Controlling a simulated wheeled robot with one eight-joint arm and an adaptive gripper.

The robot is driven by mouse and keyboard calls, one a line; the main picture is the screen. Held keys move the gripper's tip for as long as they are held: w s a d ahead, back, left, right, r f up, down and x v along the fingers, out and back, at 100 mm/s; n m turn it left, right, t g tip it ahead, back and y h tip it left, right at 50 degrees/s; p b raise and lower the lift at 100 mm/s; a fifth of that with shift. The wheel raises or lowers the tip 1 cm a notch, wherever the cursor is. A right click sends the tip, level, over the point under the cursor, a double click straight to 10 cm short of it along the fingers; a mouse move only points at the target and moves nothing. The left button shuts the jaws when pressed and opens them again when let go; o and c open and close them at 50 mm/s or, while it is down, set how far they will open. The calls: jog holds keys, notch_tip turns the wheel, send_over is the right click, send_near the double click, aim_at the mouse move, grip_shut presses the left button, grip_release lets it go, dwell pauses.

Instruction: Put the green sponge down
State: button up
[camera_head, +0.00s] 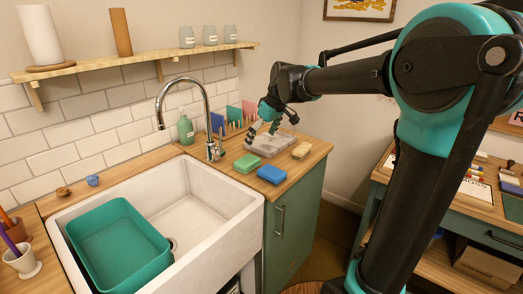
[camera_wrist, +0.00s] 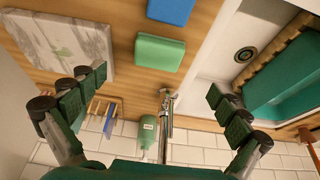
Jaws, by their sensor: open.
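The green sponge (camera_head: 247,163) lies flat on the wooden counter to the right of the sink, beside the blue sponge (camera_head: 272,174). In the wrist view the green sponge (camera_wrist: 160,52) lies between the blue sponge (camera_wrist: 171,10) and the tap, apart from both fingers. My gripper (camera_head: 264,129) is open and empty, above the counter near the grey marble slab (camera_head: 272,145). In the wrist view its two fingers (camera_wrist: 160,105) are spread wide with nothing between them.
The white sink (camera_head: 205,205) holds a teal basin (camera_head: 118,205). The tap (camera_head: 211,150) and a green soap bottle (camera_head: 185,129) stand behind. A rack with colored boards (camera_head: 233,118) is at the wall. A yellowish brush or block (camera_head: 301,151) lies on the slab's right.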

jog(key=s+d+f+m+t+h, duration=0.1)
jog(key=s+d+f+m+h, duration=0.2)
jog(key=s+d+f+m, duration=0.7)
jog(key=s+d+f, duration=1.1)
jog(key=s+f, duration=0.1)
jog(key=s, duration=0.1)
jog(key=shift+d, duration=0.2)
jog(key=shift+r, duration=0.1)
